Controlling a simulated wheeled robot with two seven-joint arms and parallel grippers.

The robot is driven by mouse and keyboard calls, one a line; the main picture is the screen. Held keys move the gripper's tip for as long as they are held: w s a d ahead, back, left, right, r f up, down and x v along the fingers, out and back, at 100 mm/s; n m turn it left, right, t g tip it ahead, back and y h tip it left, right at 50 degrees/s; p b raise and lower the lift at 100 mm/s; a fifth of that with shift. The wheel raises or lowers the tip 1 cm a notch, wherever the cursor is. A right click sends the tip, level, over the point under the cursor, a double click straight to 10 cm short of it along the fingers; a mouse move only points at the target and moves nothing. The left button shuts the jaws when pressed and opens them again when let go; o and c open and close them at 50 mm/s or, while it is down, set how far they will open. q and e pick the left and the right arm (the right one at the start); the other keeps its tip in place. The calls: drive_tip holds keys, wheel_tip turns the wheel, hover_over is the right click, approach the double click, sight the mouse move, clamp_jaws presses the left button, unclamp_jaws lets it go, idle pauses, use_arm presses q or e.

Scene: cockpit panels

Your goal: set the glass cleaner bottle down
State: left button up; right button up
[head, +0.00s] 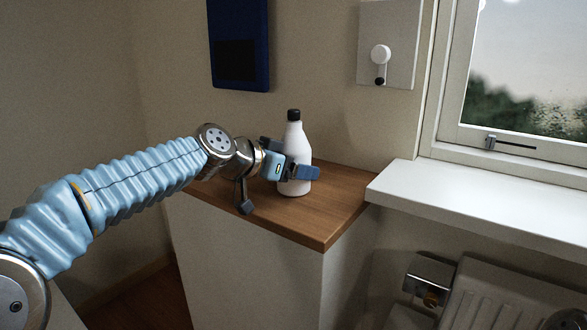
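The glass cleaner bottle (294,142) is white with a black cap. It stands upright at the wooden top (317,219) of a white cabinet, near the back; I cannot tell whether its base touches the wood. My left gripper (303,172) reaches in from the left, with its blue-grey fingers around the lower half of the bottle. It looks shut on the bottle, and the far finger is partly hidden behind it. My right gripper is not in view.
A white window sill (480,205) juts out to the right of the cabinet, below a window (525,70). A radiator (500,300) is under the sill. A blue box (238,35) and a grey wall panel (400,35) hang behind. The wooden top's front part is clear.

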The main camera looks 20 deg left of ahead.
use_arm(q)
drive_tip(key=o, duration=1.3)
drive_tip(key=shift+f, duration=0.1)
drive_tip(key=shift+r, duration=0.2)
drive_tip(key=b+v, duration=0.1)
drive_tip(key=v, duration=1.1)
